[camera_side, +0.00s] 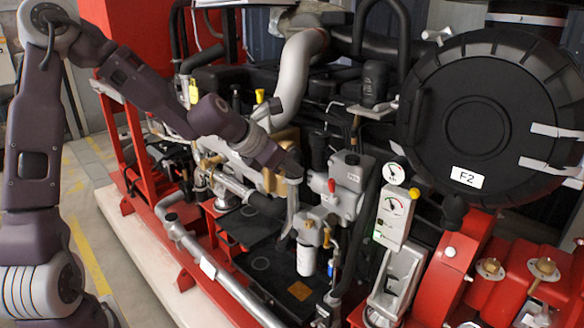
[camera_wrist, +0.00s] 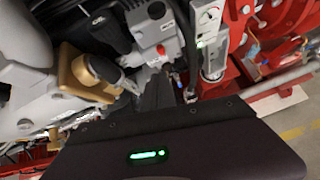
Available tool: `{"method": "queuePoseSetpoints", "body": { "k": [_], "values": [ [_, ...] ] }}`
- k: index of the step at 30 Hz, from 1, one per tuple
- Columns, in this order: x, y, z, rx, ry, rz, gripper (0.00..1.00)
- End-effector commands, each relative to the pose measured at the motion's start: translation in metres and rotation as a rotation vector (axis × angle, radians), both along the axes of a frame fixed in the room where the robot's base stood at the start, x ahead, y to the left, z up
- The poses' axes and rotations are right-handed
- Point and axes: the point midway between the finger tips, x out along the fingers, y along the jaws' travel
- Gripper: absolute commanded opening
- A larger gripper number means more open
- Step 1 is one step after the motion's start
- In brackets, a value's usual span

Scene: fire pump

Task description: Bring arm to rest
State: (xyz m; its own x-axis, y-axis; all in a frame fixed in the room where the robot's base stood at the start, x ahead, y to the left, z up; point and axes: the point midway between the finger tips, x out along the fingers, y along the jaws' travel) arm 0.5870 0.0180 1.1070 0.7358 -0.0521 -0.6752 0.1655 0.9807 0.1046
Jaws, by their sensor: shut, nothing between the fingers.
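My gripper (camera_side: 287,232) is in the side view, at the end of my dark purple arm, which reaches in from the left over the fire pump's engine. Its slim fingers point down and look shut and empty. They appear just left of a white cylinder (camera_side: 306,258) with a grey top; I cannot tell whether they touch anything. In the wrist view, a dark housing of mine with a green light fills the lower part. The fingertips are not clear there.
A grey box with a red knob (camera_side: 346,178) stands right of my gripper and also shows in the wrist view (camera_wrist: 155,30). A gauge panel (camera_side: 394,215), a large black round housing (camera_side: 490,110) and red pump parts lie farther right. Pipes (camera_side: 215,262) crowd the near side. The floor at left (camera_side: 90,195) is clear.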

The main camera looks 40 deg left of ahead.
Motion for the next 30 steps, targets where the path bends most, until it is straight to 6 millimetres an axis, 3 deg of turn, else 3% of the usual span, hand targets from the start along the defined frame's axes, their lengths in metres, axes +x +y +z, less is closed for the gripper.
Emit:
{"method": "queuePoseSetpoints", "body": {
  "k": [8, 11, 14, 16, 18, 21, 24, 27, 30],
  "values": [
    [-0.001, -0.002, 0.0, 0.014, 0.001, -0.015, 0.0],
    [-0.018, -0.028, 0.005, 0.21, 0.017, -0.228, 0.0],
    [-0.07, -0.069, 0.016, 0.641, 0.054, -0.705, 0.0],
    [-0.121, -0.086, 0.028, 0.97, 0.077, -1.08, 0.0],
    [-0.175, -0.091, 0.041, 1.254, 0.089, -1.424, 0.0],
    [-0.246, -0.085, 0.053, 1.546, 0.075, -1.831, 0.0],
    [-0.297, -0.074, 0.055, 1.715, 0.029, -2.116, 0.0],
    [-0.324, -0.067, 0.053, 1.793, -0.015, -2.275, 0.0],
    [-0.331, -0.064, 0.052, 1.811, -0.03, -2.322, 0.0]
  ]
}}
